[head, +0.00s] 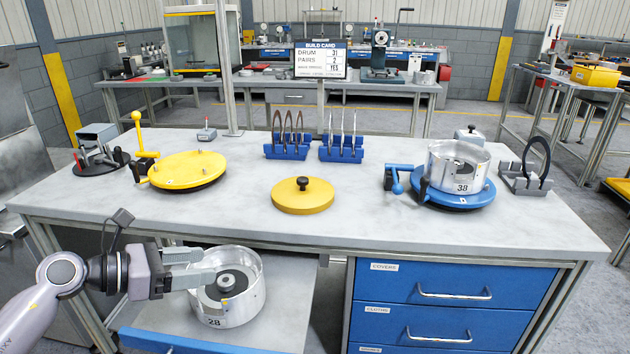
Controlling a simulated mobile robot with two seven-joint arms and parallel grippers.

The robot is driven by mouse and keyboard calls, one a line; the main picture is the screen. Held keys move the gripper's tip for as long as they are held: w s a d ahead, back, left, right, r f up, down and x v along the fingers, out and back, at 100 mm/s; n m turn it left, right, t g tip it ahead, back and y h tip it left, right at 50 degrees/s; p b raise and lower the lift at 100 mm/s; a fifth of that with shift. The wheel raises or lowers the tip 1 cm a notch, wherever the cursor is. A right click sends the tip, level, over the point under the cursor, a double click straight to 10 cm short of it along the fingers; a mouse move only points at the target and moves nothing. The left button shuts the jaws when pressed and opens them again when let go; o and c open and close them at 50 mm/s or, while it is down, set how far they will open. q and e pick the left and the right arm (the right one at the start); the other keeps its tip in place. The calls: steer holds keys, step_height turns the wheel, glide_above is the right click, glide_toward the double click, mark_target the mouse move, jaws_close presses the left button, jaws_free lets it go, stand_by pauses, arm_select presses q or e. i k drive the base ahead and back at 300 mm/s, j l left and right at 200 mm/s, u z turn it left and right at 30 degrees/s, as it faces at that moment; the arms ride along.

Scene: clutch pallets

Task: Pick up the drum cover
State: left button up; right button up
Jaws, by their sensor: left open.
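The drum cover looks to be the round yellow disc (318,200) with a black knob on top. It lies flat on the middle of the grey bench top, near its front edge. My left gripper (206,266) is open at the lower left, in front of the bench and to the left of the cover, well apart from it. Its fingers point right, at the silver drum marked 28 (240,305), and overlap the drum's left rim in the picture. I cannot tell whether they touch it. No thing shows held between the fingers. My right gripper is out of view.
Drum 28 stands on a pulled-out shelf (290,300) below the bench top. A yellow turntable (187,170) stands left, and a drum marked 38 (458,168) sits on a blue turntable (455,198) right. Blue disc racks (341,154) stand behind the cover. Bench around the cover is clear.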

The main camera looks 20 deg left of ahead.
mark_target(301, 195)
steer(key=i, duration=1.15)
